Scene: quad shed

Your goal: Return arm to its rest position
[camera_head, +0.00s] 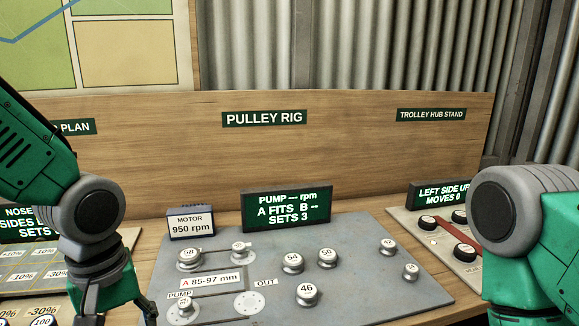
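My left arm comes in from the left edge, green with a grey joint. My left gripper (118,312) points down at the bottom left, in front of the left part of the pulley board. Its fingers look spread apart with nothing seen between them; the tips are cut by the bottom edge. My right arm (530,235) shows at the right edge as a green link with a large round grey joint. My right gripper is below the frame and is not seen.
The grey pulley board (380,285) carries several numbered pulleys, a motor box (191,225) and a display (286,207). A nose panel (30,272) lies at left, a trolley hub panel (440,235) at right, partly behind my arm. A wooden backboard (340,150) stands behind.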

